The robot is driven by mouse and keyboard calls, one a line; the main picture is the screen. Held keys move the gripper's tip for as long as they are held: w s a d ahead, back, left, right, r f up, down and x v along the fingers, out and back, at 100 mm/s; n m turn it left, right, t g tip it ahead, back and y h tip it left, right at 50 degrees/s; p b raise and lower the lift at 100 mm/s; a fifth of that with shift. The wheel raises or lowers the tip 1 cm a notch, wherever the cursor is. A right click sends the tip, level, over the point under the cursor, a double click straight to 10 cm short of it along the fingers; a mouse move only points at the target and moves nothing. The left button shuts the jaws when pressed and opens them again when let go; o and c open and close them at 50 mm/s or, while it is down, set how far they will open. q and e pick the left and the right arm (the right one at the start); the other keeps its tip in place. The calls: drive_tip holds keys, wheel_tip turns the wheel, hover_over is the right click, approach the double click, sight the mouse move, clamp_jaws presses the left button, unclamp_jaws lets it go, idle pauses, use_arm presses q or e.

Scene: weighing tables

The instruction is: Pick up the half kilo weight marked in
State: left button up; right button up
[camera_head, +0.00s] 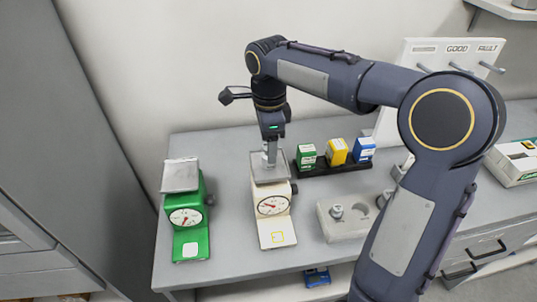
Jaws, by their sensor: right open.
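My right gripper (271,158) points straight down over the pan of the white scale (277,228). It is open, with its fingertips at or just above the pan (281,172). Whether a weight stands between the fingers is too small to tell. A small metal weight (337,210) sits in the pale weight block (343,230) to the right of the scale. Another metal piece (383,198) shows at the block's right end, partly hidden by my arm. No marking on a weight can be read. My left gripper is out of view.
A green scale (191,245) stands at left. A black rack (345,168) holds green, yellow and blue boxes behind the block. A white board with pegs (455,55) stands at the back right. The grey table (230,225) is clear between the scales.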

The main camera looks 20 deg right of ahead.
drive_tip(key=shift+f, duration=0.85)
drive_tip(key=shift+c, duration=0.4)
